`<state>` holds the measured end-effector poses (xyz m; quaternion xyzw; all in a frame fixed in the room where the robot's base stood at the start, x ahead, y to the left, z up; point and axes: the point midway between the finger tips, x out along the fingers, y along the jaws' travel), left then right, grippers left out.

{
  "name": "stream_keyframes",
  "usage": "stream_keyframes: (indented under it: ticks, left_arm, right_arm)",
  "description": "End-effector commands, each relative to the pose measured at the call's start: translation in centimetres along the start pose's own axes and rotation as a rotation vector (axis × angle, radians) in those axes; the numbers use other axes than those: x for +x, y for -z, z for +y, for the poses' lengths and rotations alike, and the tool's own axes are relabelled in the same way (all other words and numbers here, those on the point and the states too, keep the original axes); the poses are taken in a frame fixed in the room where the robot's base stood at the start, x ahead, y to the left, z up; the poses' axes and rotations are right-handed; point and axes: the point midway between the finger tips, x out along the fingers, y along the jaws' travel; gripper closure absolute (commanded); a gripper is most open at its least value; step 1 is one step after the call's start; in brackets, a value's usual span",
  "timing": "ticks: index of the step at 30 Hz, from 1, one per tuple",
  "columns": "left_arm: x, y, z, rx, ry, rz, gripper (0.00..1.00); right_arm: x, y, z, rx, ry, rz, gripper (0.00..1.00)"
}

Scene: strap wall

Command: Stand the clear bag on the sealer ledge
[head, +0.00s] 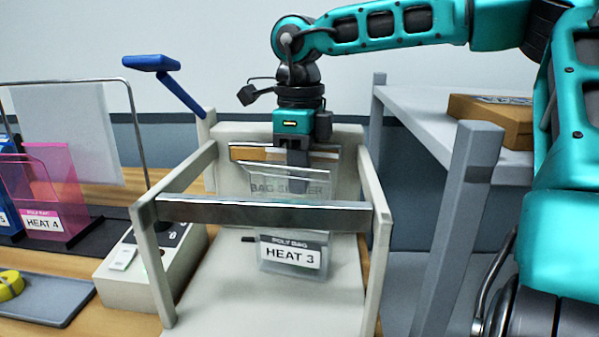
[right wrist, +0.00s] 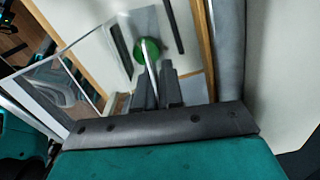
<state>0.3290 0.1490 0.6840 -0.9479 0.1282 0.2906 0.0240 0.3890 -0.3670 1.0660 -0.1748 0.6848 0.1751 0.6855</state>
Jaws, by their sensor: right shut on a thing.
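The clear bag (head: 295,280), labelled POLY BAG HEAT 3, hangs roughly upright in the bag sealer. My right gripper (head: 296,178) is shut on its top edge. The metal bar (head: 220,211) of the sealer crosses in front of the bag and hides a strip of it. The cream sealer base (head: 230,285) lies beneath and behind the bag; whether the bag's bottom touches it I cannot tell. In the right wrist view the fingers (right wrist: 158,85) are close together, with a clear sheet beside them. My left gripper is not in view.
Pink bag HEAT 4 (head: 58,190) and a blue bag stand in a rack at left. A control box (head: 135,280), a grey tray (head: 50,297) with a yellow item, and a blue lever (head: 150,63) are near. A grey shelf (head: 430,125) with a cardboard box (head: 495,115) stands right.

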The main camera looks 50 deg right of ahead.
Motion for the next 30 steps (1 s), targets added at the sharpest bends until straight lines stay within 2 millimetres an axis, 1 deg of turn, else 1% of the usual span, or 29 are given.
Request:
stream_keyframes:
  ticks: [14, 15, 23, 30]
  left_arm:
    - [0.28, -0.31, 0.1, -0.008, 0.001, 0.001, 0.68]
    - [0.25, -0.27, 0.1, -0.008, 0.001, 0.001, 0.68]
    - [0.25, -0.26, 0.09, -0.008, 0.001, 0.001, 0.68]
    - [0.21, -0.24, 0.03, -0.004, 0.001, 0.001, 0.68]
  right_arm:
    - [0.64, 0.0, 0.0, 0.0, 0.0, 0.0, 1.0]
    - [0.58, 0.0, 0.0, 0.0, 0.0, 0.0, 0.89]
    - [0.57, 0.01, 0.0, 0.0, 0.0, 0.0, 0.64]
    - [0.52, 0.01, 0.0, 0.0, 0.0, 0.001, 0.63]
